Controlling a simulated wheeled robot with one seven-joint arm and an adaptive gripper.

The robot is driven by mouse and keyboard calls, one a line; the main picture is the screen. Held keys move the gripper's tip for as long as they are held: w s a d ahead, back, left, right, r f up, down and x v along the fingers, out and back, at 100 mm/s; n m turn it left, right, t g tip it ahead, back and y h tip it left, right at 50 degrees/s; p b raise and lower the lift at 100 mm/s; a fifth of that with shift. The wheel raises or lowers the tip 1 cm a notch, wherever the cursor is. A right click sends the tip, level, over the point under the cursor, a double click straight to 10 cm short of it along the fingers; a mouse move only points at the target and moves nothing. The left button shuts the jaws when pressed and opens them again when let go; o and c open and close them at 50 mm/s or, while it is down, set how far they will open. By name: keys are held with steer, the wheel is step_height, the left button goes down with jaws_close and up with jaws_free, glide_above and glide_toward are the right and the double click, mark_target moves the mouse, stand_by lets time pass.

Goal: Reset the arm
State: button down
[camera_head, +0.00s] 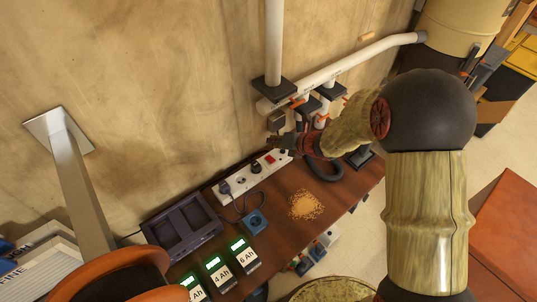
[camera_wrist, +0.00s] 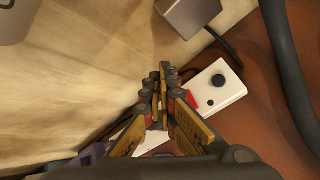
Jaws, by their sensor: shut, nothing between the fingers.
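My gripper (camera_head: 284,143) is above the far end of a white power strip (camera_head: 240,178). In the wrist view, my gripper (camera_wrist: 161,76) has its yellow and dark fingers together, with nothing between them. The strip (camera_wrist: 222,88) shows just right of and beyond the fingertips there. Whether the fingertips touch the strip or wall, I cannot tell.
White pipes (camera_head: 345,62) run along the wall behind my gripper. A thick dark cable (camera_wrist: 288,75) lies right.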

stand_by(0.3)
steer(key=shift+n, duration=0.5)
steer(key=s+a+r+n+g, duration=0.1)
steer(key=s+r+n+g, duration=0.15)
steer(key=s+n, duration=0.8)
steer(key=s+a+r+n+g, duration=0.2)
steer(key=s+n+g, duration=0.2)
steer(key=s+n, duration=0.65)
steer(key=s+d+r+n+t+h+b, duration=0.4)
steer(key=s+d+r+n+h, duration=0.2)
steer(key=s+d+r+n, duration=0.7)
steer(key=shift+s+d+r+n+h, duration=0.15)
steer(key=shift+d+r+n+h, duration=0.15)
steer(key=shift+d+r+n, duration=0.55)
